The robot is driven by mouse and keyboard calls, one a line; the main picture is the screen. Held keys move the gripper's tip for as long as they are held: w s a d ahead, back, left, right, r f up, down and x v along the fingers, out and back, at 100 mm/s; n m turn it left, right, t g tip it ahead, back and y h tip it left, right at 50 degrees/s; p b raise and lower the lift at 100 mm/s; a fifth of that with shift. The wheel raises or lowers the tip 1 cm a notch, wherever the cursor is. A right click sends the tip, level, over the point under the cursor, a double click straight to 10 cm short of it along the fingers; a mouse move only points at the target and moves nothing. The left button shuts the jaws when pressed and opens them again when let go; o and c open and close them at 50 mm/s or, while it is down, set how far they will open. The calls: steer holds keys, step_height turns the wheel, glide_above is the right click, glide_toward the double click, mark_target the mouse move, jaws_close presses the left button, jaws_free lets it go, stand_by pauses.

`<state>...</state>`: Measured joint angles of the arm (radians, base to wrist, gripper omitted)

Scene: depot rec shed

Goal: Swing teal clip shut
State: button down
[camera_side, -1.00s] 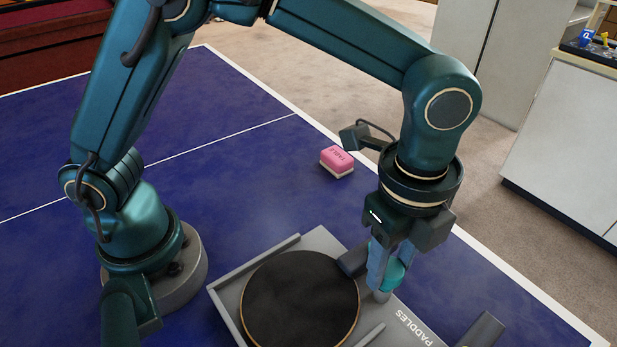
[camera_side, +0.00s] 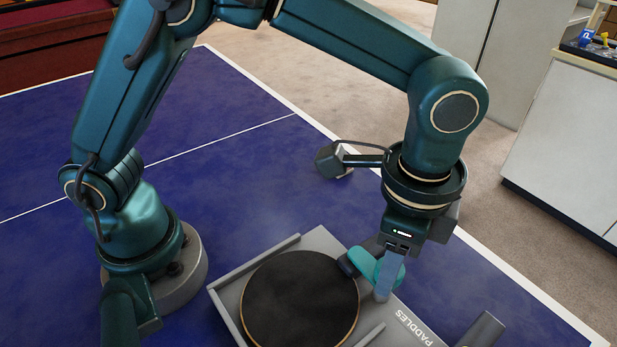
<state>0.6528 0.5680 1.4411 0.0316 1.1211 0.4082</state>
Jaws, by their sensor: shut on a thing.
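The teal clip (camera_side: 363,265) is beside the black round paddle (camera_side: 300,300), on the grey tray marked PADDLES (camera_side: 409,324). My gripper (camera_side: 384,290) points down at the tray's right side and is shut on the teal clip. The clip's rounded teal body reaches left from the fingers, toward the paddle's dark handle (camera_side: 348,264). The fingers hide part of the clip, and I cannot tell whether its left end touches or crosses the handle.
The tray lies on a blue table (camera_side: 240,200) with white lines. A grey bar (camera_side: 482,330) sticks up at the tray's lower right. A white cabinet (camera_side: 570,140) stands beyond the table's right edge.

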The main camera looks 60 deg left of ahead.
stand_by(0.4)
steer(key=shift+c, duration=2.1)
jaws_free()
steer(key=shift+r, duration=2.6)
